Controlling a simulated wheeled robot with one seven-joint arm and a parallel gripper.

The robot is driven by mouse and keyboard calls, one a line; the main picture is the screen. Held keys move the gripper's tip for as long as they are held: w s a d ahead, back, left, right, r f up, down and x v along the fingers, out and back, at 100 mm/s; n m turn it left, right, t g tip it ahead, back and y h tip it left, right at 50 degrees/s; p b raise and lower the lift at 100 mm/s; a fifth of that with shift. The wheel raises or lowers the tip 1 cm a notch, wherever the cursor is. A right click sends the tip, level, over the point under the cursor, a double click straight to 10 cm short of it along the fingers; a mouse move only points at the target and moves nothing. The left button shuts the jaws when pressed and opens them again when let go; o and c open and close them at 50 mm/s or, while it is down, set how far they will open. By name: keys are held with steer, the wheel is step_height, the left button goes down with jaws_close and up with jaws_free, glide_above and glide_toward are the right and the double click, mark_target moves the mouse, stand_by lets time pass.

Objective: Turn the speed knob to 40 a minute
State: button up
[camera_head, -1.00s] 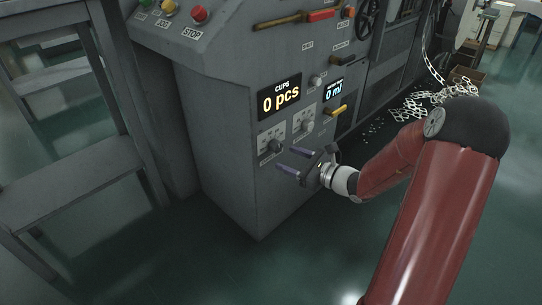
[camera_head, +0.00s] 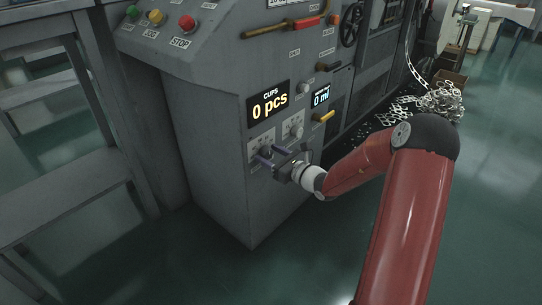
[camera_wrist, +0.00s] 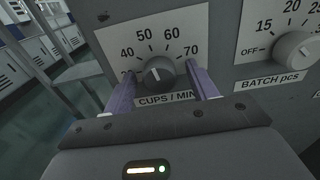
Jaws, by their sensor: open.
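The speed knob (camera_wrist: 158,73) is a dark round knob on a white dial plate marked CUPS / MIN. The numbers 40, 50, 60 and 70 show around it, and a lower number at the left is partly hidden by a finger. A small light mark shows on the knob, but its exact reading is hard to tell. My gripper (camera_wrist: 161,82) is open, with one purple finger on each side of the knob and gaps visible between. In the head view my gripper (camera_head: 266,154) is at the lower left dial of the machine's front panel.
A BATCH pcs knob (camera_wrist: 295,48) sits close to the right of the speed dial. Open floor lies in front of the machine.

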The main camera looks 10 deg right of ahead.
steer(key=c, duration=1)
steer(key=shift+f+b, duration=0.1)
steer(key=shift+b, duration=0.25)
steer(key=n+b, duration=0.4)
steer(key=b, duration=0.1)
steer(key=shift+f, duration=0.2)
steer(key=n+b, duration=0.3)
steer(key=shift+r, duration=0.2)
steer(key=shift+r+n, duration=0.1)
steer(key=shift+n, duration=0.2)
steer(key=o, duration=1)
